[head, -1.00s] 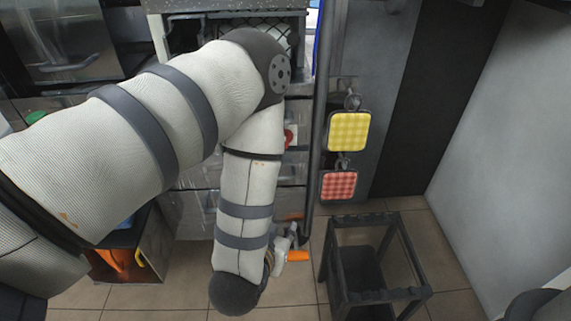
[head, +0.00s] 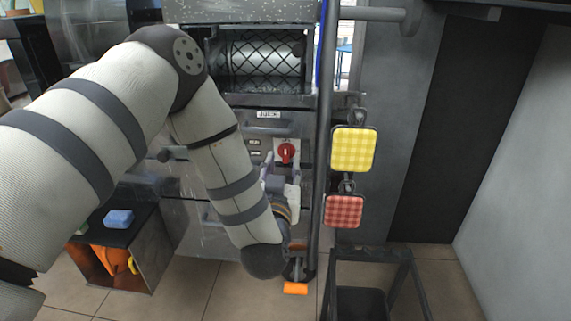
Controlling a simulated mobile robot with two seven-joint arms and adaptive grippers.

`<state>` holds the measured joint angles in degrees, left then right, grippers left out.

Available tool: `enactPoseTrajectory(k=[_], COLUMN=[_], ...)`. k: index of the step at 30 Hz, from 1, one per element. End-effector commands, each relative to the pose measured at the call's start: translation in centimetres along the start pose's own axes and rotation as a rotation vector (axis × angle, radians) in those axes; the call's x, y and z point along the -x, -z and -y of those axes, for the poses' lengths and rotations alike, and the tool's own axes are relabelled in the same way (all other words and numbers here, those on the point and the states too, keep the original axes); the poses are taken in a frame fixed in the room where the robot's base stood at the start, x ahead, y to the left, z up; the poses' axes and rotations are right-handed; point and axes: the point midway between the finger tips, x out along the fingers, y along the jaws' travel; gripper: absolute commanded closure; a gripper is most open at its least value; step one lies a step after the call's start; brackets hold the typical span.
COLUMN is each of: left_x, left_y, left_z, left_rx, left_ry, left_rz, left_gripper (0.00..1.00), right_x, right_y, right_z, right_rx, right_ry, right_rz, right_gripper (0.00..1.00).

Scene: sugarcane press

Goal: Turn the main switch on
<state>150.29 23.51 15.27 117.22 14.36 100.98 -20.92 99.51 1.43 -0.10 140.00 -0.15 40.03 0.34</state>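The main switch (head: 287,152) is a red rotary knob on a light plate on the front panel of the press (head: 266,60). My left gripper (head: 279,172) is just below the switch, with its fingers pointing up toward the panel. Its two light fingers stand apart with nothing visible between them, so it looks open. I cannot tell how far it is from the panel, and no contact with the knob shows. The knob is in plain sight. My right gripper is not in view.
A yellow checked pad (head: 353,150) and a red checked pad (head: 344,211) hang right of the press beside a dark vertical post. A dark frame stand (head: 372,256) is on the floor at lower right. A low box (head: 135,250) with a blue sponge (head: 118,219) stands at left.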

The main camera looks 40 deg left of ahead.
Motion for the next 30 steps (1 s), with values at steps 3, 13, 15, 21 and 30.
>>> enactPoseTrajectory(k=[3, 13, 15, 21, 30], left_x=[-2.2, -3.9, -3.8, -3.8, -3.8], left_y=[-0.3, -0.1, -0.1, -0.1, 0.0], left_z=[0.0, 0.0, 0.0, 0.0, 0.0], left_rx=[-0.001, -0.001, -0.001, -0.001, -0.017], left_ry=[0.002, -0.001, -0.001, -0.001, -0.001], left_rz=[0.001, 0.003, 0.003, 0.003, 0.002], left_gripper=[0.67, 0.67, 0.67, 1.00, 1.00], right_x=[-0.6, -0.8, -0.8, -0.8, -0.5], right_y=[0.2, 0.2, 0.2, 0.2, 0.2], right_z=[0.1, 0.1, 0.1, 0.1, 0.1], right_rx=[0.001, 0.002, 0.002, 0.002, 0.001], right_ry=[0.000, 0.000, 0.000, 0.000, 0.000], right_rz=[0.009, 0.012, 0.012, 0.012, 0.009], right_gripper=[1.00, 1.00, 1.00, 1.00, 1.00])
